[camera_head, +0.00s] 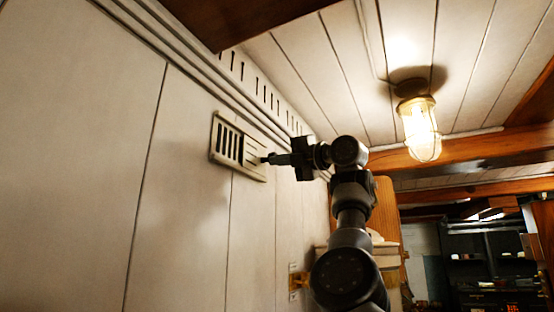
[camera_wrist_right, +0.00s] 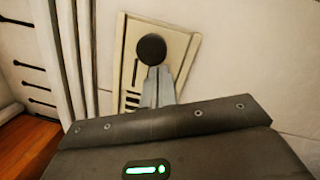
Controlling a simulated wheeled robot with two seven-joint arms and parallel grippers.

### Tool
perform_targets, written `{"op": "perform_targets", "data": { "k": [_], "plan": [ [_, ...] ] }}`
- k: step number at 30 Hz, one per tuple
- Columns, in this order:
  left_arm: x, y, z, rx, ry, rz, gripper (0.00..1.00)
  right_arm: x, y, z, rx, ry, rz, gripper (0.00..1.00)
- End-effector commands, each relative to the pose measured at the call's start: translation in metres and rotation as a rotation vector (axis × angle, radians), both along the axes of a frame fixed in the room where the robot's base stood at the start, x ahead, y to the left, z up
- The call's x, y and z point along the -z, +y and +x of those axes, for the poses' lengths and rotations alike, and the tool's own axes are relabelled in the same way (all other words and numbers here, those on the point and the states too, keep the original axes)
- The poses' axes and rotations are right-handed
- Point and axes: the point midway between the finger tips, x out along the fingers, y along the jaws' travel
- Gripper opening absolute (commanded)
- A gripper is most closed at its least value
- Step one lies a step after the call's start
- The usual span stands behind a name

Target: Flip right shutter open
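A pale vent (camera_head: 229,141) with dark vertical slots is mounted on the white wall. A plain pale panel, seemingly the shutter (camera_head: 254,171), covers its right part. The vent frame also shows in the right wrist view (camera_wrist_right: 190,50), with a round black knob-like piece (camera_wrist_right: 151,49) over its panel. My right gripper (camera_head: 268,159) reaches in from the right, its tip at the panel. In the wrist view its grey fingers (camera_wrist_right: 158,88) lie together and end at the black piece; I cannot tell whether they touch it. My left gripper is out of view.
A lit caged lamp (camera_head: 421,128) hangs from the plank ceiling near a wooden beam (camera_head: 470,151). Slotted trim (camera_head: 262,90) runs along the wall top above the vent. The wall left of the vent is bare.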

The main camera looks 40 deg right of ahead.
Motion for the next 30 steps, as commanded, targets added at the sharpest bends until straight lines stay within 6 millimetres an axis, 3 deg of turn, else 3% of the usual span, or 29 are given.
{"op": "perform_targets", "data": {
  "k": [8,14,21,30],
  "plan": [
    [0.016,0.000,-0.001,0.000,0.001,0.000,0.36,0.010,0.011,-0.001,-0.004,0.000,-0.002,0.00],
    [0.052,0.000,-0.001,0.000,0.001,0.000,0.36,0.029,0.046,-0.006,-0.019,-0.002,-0.005,0.00],
    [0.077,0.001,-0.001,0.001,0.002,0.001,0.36,0.029,0.026,-0.062,-0.016,-0.003,0.000,0.00],
    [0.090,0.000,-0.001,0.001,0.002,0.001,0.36,0.030,0.016,-0.097,-0.017,0.000,-0.001,0.00]
  ]
}}
